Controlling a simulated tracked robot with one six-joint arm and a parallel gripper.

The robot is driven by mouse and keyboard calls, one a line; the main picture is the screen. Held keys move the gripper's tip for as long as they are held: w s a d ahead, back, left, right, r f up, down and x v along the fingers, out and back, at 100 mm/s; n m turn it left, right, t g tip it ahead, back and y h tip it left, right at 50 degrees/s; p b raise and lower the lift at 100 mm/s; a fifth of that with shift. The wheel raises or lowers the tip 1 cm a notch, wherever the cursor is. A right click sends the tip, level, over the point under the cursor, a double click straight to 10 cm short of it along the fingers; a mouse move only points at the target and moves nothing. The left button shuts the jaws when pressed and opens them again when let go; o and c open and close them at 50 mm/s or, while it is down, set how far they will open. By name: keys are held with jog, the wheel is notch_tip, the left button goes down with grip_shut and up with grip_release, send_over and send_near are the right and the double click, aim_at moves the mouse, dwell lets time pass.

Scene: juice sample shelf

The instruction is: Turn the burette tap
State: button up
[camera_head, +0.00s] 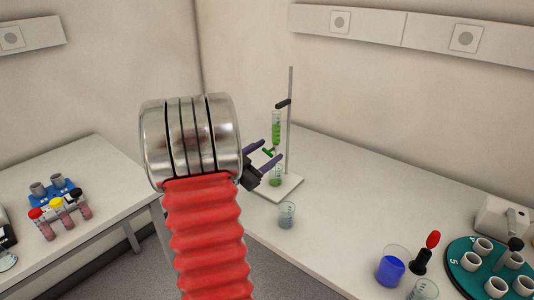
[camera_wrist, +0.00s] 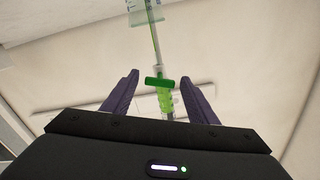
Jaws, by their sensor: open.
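The burette (camera_head: 276,128), filled with green liquid, is clamped upright on a stand (camera_head: 290,105) on the right-hand bench. Its green tap (camera_head: 268,152) is near the burette's lower end. In the wrist view the tap (camera_wrist: 160,82) lies crosswise between the fingertips of my gripper (camera_wrist: 160,78), and the burette (camera_wrist: 166,102) shows below it in the picture. My gripper (camera_head: 271,150) is open, with a purple finger to either side of the tap. I cannot tell whether either finger touches it. A vessel with green liquid (camera_head: 276,178) stands under the burette.
The stand's white base (camera_head: 290,188) is on the bench. A clear beaker (camera_head: 287,216) stands in front of it. A blue-filled beaker (camera_head: 391,268), a red-topped dropper bottle (camera_head: 422,260) and a teal round rack (camera_head: 470,280) are at right. Sample tubes (camera_head: 58,206) sit on the left table.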

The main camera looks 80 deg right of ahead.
jog(key=v, duration=1.3)
jog(key=shift+w, duration=0.1)
jog(key=shift+f, duration=0.2)
jog(key=shift+d, duration=0.1)
jog(key=x, duration=1.3)
jog(key=shift+s+d, duration=0.2)
jog(key=shift+d, duration=0.05)
jog(key=shift+c, duration=0.4)
